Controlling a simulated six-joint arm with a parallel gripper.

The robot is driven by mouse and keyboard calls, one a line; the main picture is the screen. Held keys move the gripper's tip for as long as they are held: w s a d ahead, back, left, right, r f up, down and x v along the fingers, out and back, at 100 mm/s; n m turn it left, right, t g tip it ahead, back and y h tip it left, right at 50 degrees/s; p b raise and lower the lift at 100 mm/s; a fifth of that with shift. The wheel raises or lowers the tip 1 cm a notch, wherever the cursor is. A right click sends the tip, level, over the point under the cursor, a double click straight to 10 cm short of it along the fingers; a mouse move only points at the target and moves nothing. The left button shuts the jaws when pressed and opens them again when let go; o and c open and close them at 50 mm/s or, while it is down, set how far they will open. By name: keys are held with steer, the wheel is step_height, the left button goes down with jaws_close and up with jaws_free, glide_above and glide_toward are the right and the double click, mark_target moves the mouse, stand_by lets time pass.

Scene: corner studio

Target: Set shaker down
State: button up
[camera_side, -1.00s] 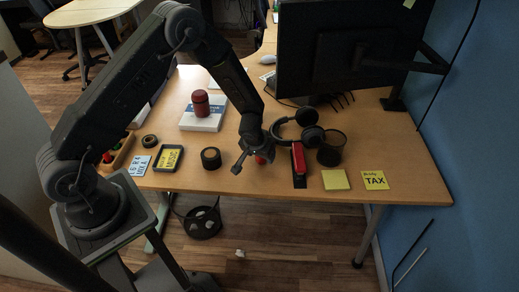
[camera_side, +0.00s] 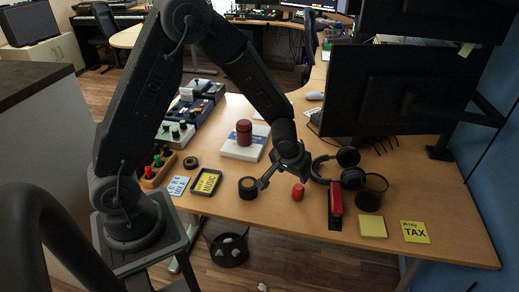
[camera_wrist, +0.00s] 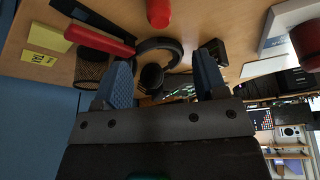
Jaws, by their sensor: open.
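The shaker, a small red cylinder (camera_side: 298,191), stands on the wooden table to the right of my gripper (camera_side: 280,178) in the side view. Nothing touches it. In the wrist view the red shaker (camera_wrist: 158,12) shows at the top edge, partly cut off, beyond the fingertips. My gripper (camera_wrist: 163,72) is open and empty, its two blue fingers spread apart.
A red stapler (camera_side: 335,204), headphones (camera_side: 345,158) and a black mesh cup (camera_side: 371,193) are to the shaker's right. A black tape roll (camera_side: 248,188) is to its left. A dark red canister (camera_side: 243,132) stands on a white box (camera_side: 240,152) behind.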

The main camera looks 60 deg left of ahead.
steer(key=a+v, duration=0.1)
steer(key=v, duration=0.8)
steer(key=s+d+r+m+t+h, duration=0.1)
steer(key=s+d+r+m, duration=0.2)
steer(key=s+r, duration=1.1)
steer(key=s+m, duration=0.1)
steer(key=s, duration=0.3)
steer(key=shift+s+r+h, duration=0.25)
steer(key=shift+r+h, duration=0.1)
steer(key=shift+h, duration=0.05)
